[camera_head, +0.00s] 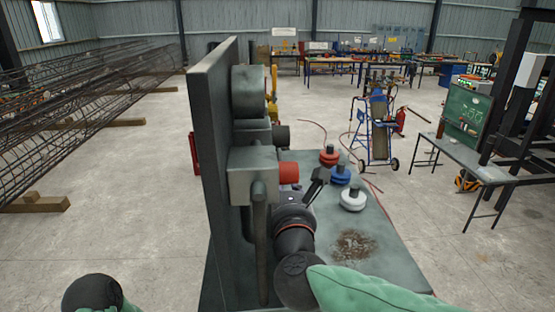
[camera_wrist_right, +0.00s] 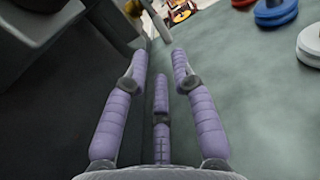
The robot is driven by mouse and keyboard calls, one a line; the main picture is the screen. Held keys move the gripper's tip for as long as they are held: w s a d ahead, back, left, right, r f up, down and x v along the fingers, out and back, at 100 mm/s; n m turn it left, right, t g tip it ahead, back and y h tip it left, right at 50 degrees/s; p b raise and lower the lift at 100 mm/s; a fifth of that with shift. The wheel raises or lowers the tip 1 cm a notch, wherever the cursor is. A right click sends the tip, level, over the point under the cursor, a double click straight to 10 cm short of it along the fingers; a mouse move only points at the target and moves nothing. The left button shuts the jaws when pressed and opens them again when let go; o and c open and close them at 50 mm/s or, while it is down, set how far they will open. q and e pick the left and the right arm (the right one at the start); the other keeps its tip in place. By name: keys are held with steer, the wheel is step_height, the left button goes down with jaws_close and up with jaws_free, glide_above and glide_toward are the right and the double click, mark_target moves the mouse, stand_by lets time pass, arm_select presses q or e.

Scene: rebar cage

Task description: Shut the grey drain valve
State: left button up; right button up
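A grey upright panel (camera_head: 215,180) stands on the bench and carries grey fittings. One is a grey box-shaped body (camera_head: 253,175) with a dark bar (camera_head: 259,240) hanging down and a red round end on its right. A grey round fitting (camera_head: 249,92) sits higher. I cannot tell for sure which is the drain valve; no label is readable. My right gripper (camera_wrist_right: 160,58) has its purple fingers spread, with nothing between them, beside a dark wall in the wrist view. The head view mostly hides these fingers behind my wrist. My left gripper is out of view.
A rusty stain marks the top. A blue gas-bottle trolley (camera_head: 377,130) stands beyond. Rebar cages (camera_head: 80,95) lie left.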

mark_target(279, 152)
steer(key=shift+w, duration=0.5)
steer(key=w+p, duration=0.2)
steer(key=w, duration=0.7)
steer(key=shift+w+a+p, duration=0.15)
steer(key=shift+a+p, duration=0.05)
steer(key=shift+p, duration=0.2)
jaws_close()
